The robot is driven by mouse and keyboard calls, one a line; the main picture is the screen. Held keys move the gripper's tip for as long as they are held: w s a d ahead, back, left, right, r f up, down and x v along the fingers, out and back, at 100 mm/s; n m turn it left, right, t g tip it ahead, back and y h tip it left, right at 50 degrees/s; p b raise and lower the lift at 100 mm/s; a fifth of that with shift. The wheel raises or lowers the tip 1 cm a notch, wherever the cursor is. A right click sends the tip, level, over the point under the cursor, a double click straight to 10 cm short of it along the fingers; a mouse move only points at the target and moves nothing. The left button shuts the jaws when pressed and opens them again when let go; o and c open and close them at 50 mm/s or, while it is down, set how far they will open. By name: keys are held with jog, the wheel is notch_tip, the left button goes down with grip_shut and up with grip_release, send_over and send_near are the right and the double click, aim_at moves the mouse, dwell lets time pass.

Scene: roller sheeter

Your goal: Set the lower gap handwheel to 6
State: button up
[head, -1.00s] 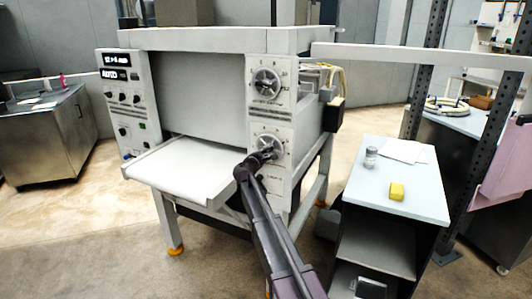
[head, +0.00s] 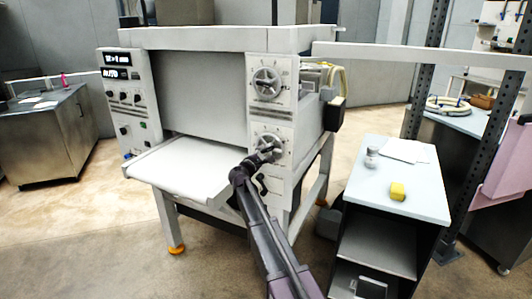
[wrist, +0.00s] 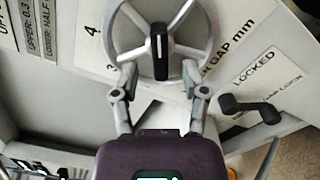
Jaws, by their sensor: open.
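The lower gap handwheel (head: 269,142) is a grey spoked wheel on the right front panel of the machine. In the wrist view, the handwheel (wrist: 185,50) has a black centre bar with a white line. The numbers 4 and 3 and the words "GAP mm" show beside it. My gripper (wrist: 162,88) is open and empty, its fingers apart at the wheel's lower rim; whether they touch it is unclear. In the head view, my gripper (head: 264,156) partly covers the wheel. A black lock lever (wrist: 250,107) lies right of the wheel beside a "LOCKED" label.
An upper handwheel (head: 267,83) sits above on the same panel. A white feed tray (head: 185,170) sticks out at left. A control panel (head: 122,100) has a display too small to read surely.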

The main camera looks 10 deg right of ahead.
jog(key=v, duration=0.8)
jog(key=shift+s, duration=0.25)
dwell(0.4)
jog(key=s+d+f+m+g+y, duration=0.1)
jog(key=s+d+f+m+g, duration=0.4)
jog(key=s, duration=0.3)
jog(key=s+d+f+m+g+y, duration=0.1)
jog(key=s+d+f+m+g, duration=0.25)
jog(key=s+f+m, duration=0.35)
jog(key=s+a+f+m+g+y, duration=0.1)
jog(key=s+f+g+y, duration=0.1)
jog(key=s, duration=0.5)
jog(key=s+a+f+m+g+y, duration=0.1)
jog(key=s+f+m+g+y, duration=0.1)
jog(key=s+y, duration=0.2)
jog(key=s+a+f+m+g+y, duration=0.1)
jog(key=s+a+f+g+y, duration=0.1)
jog(key=s, duration=0.8)
jog(key=shift+s+f+m+y, duration=0.3)
jog(key=shift+s+y, duration=0.1)
jog(key=shift+y, duration=0.2)
